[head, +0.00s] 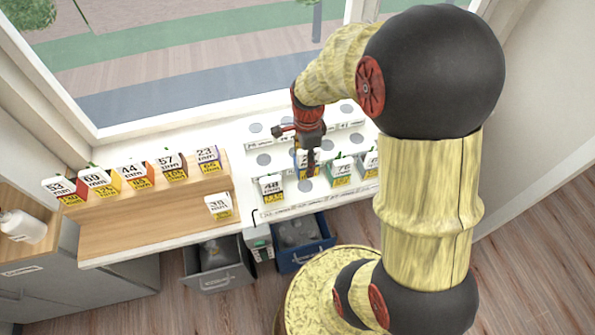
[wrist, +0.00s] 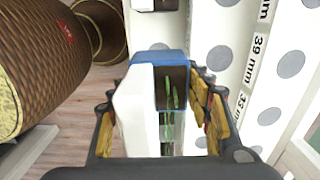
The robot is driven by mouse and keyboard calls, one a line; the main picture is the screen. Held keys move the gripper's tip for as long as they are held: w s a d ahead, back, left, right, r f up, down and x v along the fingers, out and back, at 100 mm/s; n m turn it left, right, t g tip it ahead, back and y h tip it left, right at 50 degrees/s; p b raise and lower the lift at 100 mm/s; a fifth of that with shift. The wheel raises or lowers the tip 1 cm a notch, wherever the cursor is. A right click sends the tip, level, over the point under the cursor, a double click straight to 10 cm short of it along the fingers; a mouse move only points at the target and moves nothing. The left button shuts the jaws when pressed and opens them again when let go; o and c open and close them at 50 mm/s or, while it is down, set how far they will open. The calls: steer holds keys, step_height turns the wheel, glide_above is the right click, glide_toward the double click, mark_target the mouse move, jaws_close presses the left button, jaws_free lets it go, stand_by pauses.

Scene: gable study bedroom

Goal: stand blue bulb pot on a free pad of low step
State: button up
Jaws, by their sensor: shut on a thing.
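The blue bulb pot (wrist: 160,105) has a blue rim, pale sides and green shoots inside; it sits between the two fingers of my gripper (wrist: 160,125) in the wrist view. My gripper (head: 309,168) is shut on it. In the head view the pot (head: 301,158) is partly hidden behind the gripper, over the white stepped stand (head: 262,217). The low front step carries a pot marked 48 (head: 271,187), a green pot marked 76 (head: 343,171) and another pot (head: 369,164). A bare grey pad (head: 305,186) shows between 48 and 76. I cannot tell the pot's exact height.
More bare pads show on the upper steps (head: 264,160). A wooden stepped stand (head: 160,205) on the left holds several labelled pots and one marked 38 (head: 218,206). A grey bin (head: 220,278) and a blue bin (head: 301,246) stand below the sill. The window is behind.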

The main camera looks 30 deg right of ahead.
step_height(320, 180, down, 10)
steer(key=shift+s+r+b, duration=0.1)
steer(key=shift+r+b, duration=0.05)
steer(key=shift+b, duration=0.65)
steer(key=shift+f, duration=0.2)
steer(key=o, duration=1.2)
steer(key=shift+o, duration=0.2)
steer(key=shift+r, duration=0.1)
